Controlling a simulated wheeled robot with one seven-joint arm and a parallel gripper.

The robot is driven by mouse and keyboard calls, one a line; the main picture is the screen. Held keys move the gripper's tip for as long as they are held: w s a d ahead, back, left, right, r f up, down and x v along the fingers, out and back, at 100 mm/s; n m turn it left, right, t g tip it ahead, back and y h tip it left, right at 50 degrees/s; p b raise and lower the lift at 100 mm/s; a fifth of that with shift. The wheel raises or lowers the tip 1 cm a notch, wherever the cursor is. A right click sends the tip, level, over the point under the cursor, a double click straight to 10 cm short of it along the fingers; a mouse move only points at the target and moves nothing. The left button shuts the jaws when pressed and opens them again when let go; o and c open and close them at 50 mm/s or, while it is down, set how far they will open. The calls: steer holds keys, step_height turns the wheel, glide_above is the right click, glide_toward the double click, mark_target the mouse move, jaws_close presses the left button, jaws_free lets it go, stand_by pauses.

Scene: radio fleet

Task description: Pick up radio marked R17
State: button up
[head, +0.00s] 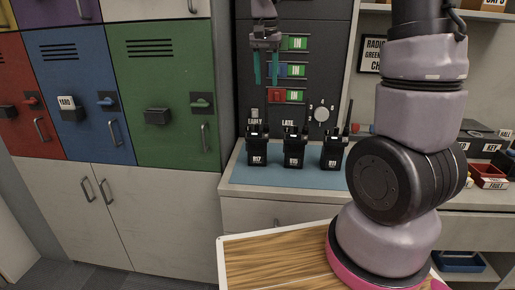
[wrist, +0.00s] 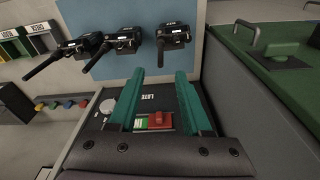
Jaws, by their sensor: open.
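The radio marked R17 (head: 257,158) is black with a white label and stands upright at the left end of a row of three on a blue mat (head: 290,179). In the wrist view it appears to be the rightmost radio (wrist: 173,36), nearest the green locker; its marking is not readable there. The middle radio (head: 294,156) and right radio (head: 331,156) have labels too small to read surely. My gripper (head: 265,80) points down with teal fingers, open and empty, above and apart from R17, before the dark panel. The fingers also show in the wrist view (wrist: 160,78).
The dark panel (head: 243,60) behind the radios carries IN tags, a dial (head: 322,114) and EARLY and LATE signs. A green locker (head: 165,90) stands close on the left. A wooden-topped surface (head: 275,262) is in front. Red trays (head: 488,176) lie at right.

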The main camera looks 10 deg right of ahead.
mark_target(267, 114)
steer(key=f, duration=0.6)
steer(key=w+f, duration=0.1)
steer(key=f, duration=0.2)
steer(key=shift+w+d+f, duration=0.1)
steer(key=shift+d+f, duration=0.2)
steer(key=shift+f, duration=0.05)
jaws_close()
stand_by(1.0)
